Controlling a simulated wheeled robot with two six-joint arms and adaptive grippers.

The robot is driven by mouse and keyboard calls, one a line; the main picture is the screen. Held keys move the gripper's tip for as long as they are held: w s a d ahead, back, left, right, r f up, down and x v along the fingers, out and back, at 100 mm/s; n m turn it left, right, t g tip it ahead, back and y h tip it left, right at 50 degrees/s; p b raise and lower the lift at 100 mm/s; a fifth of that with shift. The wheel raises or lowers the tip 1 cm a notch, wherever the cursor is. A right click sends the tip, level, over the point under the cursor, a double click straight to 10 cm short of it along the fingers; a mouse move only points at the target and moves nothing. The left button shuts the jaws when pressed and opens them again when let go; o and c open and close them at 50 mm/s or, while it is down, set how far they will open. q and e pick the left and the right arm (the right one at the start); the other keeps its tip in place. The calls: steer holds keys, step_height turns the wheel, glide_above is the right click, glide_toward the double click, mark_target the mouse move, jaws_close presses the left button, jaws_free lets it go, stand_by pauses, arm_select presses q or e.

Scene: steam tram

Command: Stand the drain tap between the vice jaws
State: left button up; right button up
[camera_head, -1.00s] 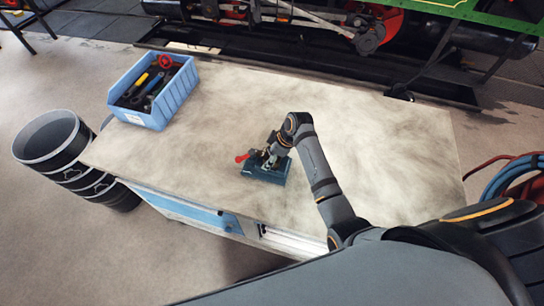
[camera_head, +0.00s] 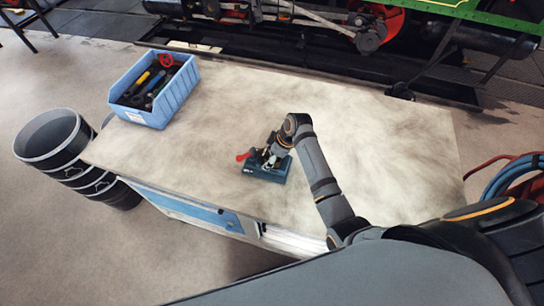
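A small teal vice (camera_head: 266,174) sits on the worktop near its front middle. A red part (camera_head: 242,157) sticks out at its left side; I cannot tell whether it belongs to the vice or to the drain tap. My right gripper (camera_head: 269,160) points down at the vice jaws, with its fingers right over or at them. Some pale metal shows there, but it is too small to tell the tap from the fingers. Whether the gripper is open or shut is unclear. My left gripper is not in view.
A blue bin (camera_head: 151,117) with several tools and a red wheel (camera_head: 166,61) stands at the worktop's (camera_head: 370,135) back left corner. The rest of the worktop is clear. Dark buckets (camera_head: 55,140) stand on the floor at left; hoses (camera_head: 510,178) lie at right.

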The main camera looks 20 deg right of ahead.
steer(key=shift+o, duration=1.4)
steer(key=shift+w+a, duration=0.35)
steer(key=shift+r, duration=0.1)
steer(key=shift+o, duration=1)
steer(key=shift+d, duration=0.1)
steer(key=shift+d, duration=0.1)
step_height(320, 180, up, 7)
steer(key=p, duration=0.8)
steer(key=shift+s, duration=0.1)
